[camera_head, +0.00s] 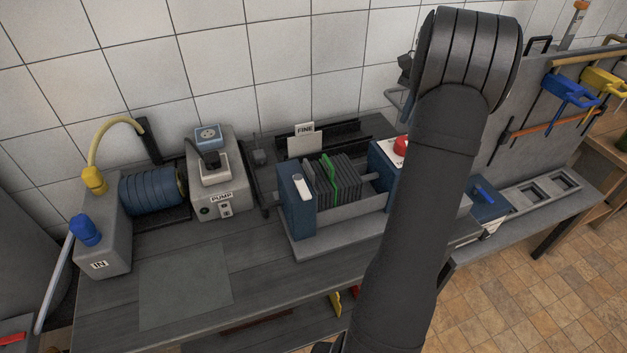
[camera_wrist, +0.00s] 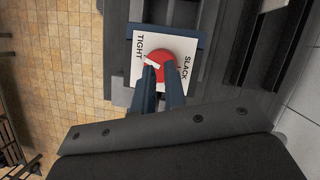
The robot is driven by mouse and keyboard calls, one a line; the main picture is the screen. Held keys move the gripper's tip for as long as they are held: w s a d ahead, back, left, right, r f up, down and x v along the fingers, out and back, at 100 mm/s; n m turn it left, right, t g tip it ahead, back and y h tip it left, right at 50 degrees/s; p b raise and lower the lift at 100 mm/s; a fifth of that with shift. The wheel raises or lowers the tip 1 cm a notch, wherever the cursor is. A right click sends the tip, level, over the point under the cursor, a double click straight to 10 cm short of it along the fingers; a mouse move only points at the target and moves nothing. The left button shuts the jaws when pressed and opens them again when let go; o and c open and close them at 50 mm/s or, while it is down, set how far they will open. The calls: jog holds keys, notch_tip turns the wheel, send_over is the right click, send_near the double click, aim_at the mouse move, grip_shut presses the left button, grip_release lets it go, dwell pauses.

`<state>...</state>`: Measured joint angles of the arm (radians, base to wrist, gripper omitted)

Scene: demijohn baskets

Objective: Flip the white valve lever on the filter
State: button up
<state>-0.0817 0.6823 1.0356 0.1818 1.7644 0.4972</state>
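A filter with several dark plates and one green plate (camera_head: 329,178) stands mid-bench in the head view. A small white lever (camera_head: 299,184) sits on top of the blue block (camera_head: 297,211) at its left end. My gripper (camera_wrist: 160,70) shows in the wrist view, its two dark blue fingers apart. The fingertips lie over a red knob (camera_wrist: 162,64) on a white plate (camera_wrist: 187,48) marked TIGHT and SLACK. I cannot tell whether they touch the knob. In the head view, my arm hides the gripper and part of the filter's right end.
A pump (camera_head: 213,183), a grey IN box (camera_head: 103,236) and a blue coil (camera_head: 152,190) stand left of the filter. A FINE sign (camera_head: 305,143) stands behind it. The bench front left (camera_head: 186,287) is clear. A tool panel stands at right.

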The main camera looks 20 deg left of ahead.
aim_at(302, 190)
jog(key=s+a+r, duration=0.1)
jog(key=s, duration=0.2)
jog(key=s+a+r+m, duration=0.1)
jog(key=s+a, duration=0.1)
jog(key=s, duration=0.1)
jog(key=s+a+r+m, duration=0.1)
jog(key=s, duration=0.2)
jog(key=shift+s+a+t+y, duration=0.1)
jog(key=shift+a+t+y, duration=0.2)
jog(key=shift+a, duration=0.05)
grip_shut()
jog(key=s+a+m, duration=0.2)
jog(key=s+a, duration=0.1)
jog(key=s, duration=0.7)
jog(key=shift+r+y, duration=0.3)
jog(key=shift+y, duration=0.1)
jog(key=shift+s, duration=0.1)
jog(key=s+a+f, duration=0.5)
jog(key=f, duration=0.4)
jog(key=shift+s+a+f, duration=0.15)
jog(key=shift+s, duration=0.05)
